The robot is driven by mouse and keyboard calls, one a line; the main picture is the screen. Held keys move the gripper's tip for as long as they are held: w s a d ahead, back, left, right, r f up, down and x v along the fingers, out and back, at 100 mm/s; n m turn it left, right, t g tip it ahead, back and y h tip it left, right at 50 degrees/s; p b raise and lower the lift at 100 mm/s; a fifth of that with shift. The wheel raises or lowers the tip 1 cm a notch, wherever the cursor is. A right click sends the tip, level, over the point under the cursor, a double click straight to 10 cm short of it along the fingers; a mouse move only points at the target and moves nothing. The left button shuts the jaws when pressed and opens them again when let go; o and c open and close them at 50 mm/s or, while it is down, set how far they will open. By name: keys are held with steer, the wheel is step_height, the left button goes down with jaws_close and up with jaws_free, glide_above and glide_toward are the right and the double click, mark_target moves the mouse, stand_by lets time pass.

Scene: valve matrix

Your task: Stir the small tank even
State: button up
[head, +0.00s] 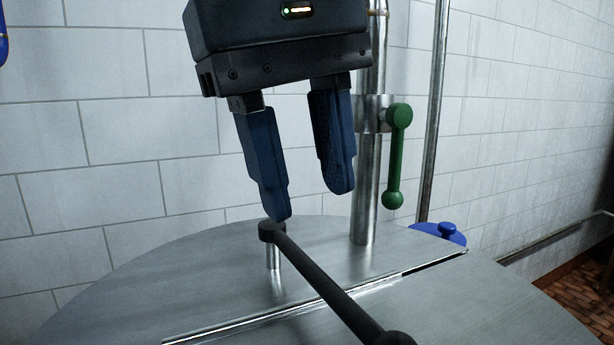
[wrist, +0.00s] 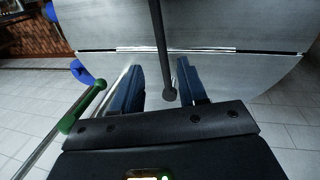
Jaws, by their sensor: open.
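The small tank's round steel lid (head: 180,270) fills the lower part of the head view, with a slot running across it. A dark crank bar (head: 325,280) lies over the lid, joined at its far end to a short steel post. Its near end, a dark knob, is cut off at the bottom edge. My gripper (head: 312,205) is open and empty above the lid, fingers pointing down near the crank's far end. In the wrist view the bar (wrist: 160,45) ends in a round tip between and beyond my blue fingers (wrist: 158,85). Touching cannot be told.
A steel pipe (head: 366,190) rises behind the lid, with a green lever valve (head: 396,155) hanging down to the right of my gripper. A blue knob (head: 440,233) sits behind the lid's right edge. A tiled wall (head: 90,130) closes the back.

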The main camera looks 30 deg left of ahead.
mark_target(326, 277)
steer(key=d+f+y+b, duration=0.2)
steer(key=shift+w+d+g+y, duration=0.25)
steer(key=shift+w+g+y, duration=0.05)
steer(key=shift+w+g, duration=0.1)
steer(key=shift+w+a+f+m+y+b, duration=0.2)
steer(key=shift+f+y, duration=0.7)
steer(key=shift+f, duration=0.55)
steer(key=shift+w+a+f+m+y+b, duration=0.15)
steer(key=shift+f+y, duration=0.75)
steer(key=shift+f, duration=0.55)
steer(key=shift+d, duration=0.1)
jaws_close()
